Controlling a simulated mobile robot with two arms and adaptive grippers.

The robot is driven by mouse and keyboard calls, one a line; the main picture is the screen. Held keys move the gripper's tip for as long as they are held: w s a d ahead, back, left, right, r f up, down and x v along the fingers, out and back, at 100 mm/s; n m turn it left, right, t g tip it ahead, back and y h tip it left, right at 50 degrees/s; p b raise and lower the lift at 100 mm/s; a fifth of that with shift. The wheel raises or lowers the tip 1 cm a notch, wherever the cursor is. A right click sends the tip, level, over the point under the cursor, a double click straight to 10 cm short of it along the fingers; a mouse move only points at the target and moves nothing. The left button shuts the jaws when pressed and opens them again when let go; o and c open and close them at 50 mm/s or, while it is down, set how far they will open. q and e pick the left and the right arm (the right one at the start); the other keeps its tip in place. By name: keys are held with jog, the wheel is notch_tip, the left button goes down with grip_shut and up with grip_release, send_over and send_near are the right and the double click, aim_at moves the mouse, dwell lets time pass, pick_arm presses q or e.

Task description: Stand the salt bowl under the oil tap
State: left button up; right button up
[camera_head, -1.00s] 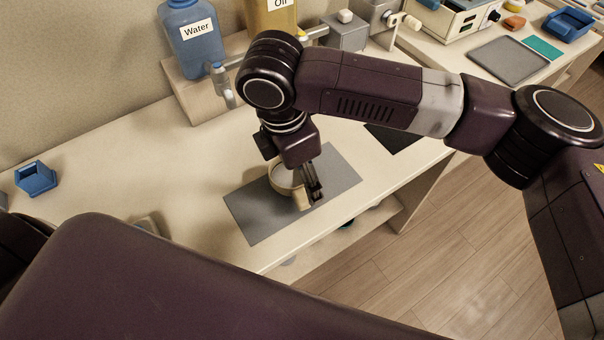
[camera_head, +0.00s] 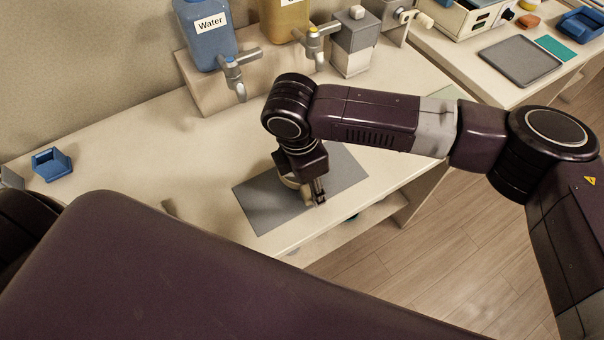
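The salt bowl (camera_head: 290,182), pale and tan, is on the grey mat (camera_head: 262,212) on the bench and is mostly hidden by my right gripper. My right gripper (camera_head: 319,192) points down at the bowl's near right side, by its tan handle-like part. I cannot tell whether its fingers are closed on it. The oil tap (camera_head: 314,42), with a yellow top, sticks out from the amber oil container (camera_head: 284,20) at the back.
The blue water container (camera_head: 203,45) and its tap (camera_head: 236,72) stand left of the oil on a raised block (camera_head: 205,95). A grey box (camera_head: 354,42) stands right of the oil tap. A blue bin (camera_head: 52,164) sits far left. Bench between mat and taps looks clear.

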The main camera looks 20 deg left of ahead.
jog(key=shift+s, duration=0.1)
grip_shut()
jog(key=shift+r, duration=0.1)
